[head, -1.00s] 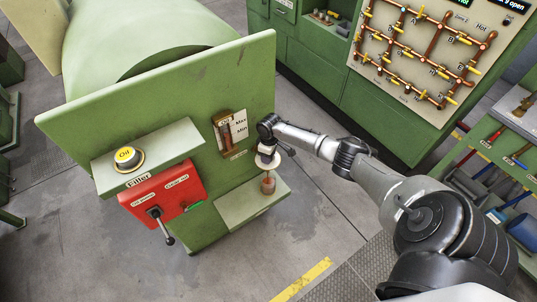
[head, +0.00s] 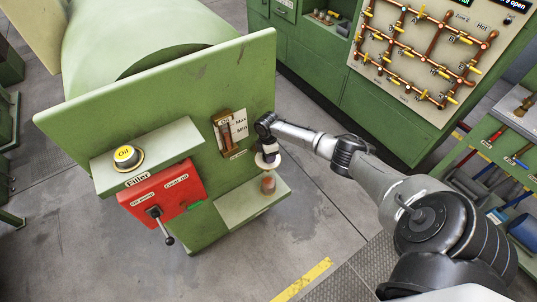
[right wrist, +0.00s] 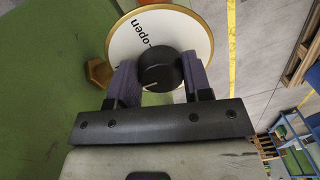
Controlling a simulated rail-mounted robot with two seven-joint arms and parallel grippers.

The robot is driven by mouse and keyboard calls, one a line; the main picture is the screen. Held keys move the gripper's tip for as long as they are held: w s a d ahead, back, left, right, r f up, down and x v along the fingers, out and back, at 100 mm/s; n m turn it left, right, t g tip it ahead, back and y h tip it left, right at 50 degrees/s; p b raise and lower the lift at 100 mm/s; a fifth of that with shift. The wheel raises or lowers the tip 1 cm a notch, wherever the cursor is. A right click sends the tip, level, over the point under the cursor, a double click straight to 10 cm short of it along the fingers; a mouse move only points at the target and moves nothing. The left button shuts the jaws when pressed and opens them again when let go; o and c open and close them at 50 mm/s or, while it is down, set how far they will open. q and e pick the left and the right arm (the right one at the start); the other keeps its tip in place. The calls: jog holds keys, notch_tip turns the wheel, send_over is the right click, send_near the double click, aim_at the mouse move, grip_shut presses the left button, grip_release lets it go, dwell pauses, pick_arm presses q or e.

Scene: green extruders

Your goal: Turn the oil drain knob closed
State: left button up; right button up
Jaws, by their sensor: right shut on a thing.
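The oil drain knob (right wrist: 160,72) is a round black knob with a pale pointer line, in front of a white disc (right wrist: 190,35) with a gold rim. The word "open" with a small arrow is printed on the disc. My right gripper (right wrist: 158,84) is shut on the knob, with one purple-grey finger pad at each side. In the head view my right gripper (head: 267,150) is at the right edge of the green machine panel (head: 215,85), and it largely hides the knob. The white disc shows just below it. My left gripper is not in view.
A small shelf with a reddish jar (head: 268,183) is below the disc. A pipe board (head: 425,55) stands at the back right. Grey floor lies open in front.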

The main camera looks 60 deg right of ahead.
jog(key=shift+n, duration=0.3)
dwell(0.4)
jog(key=o, duration=0.9)
jog(key=shift+r, duration=0.1)
jog(key=shift+r, duration=0.25)
jog(key=r, duration=1.3)
jog(key=shift+w+d+p, duration=0.25)
jog(key=shift+w+p, duration=0.05)
jog(key=shift+w, duration=0.1)
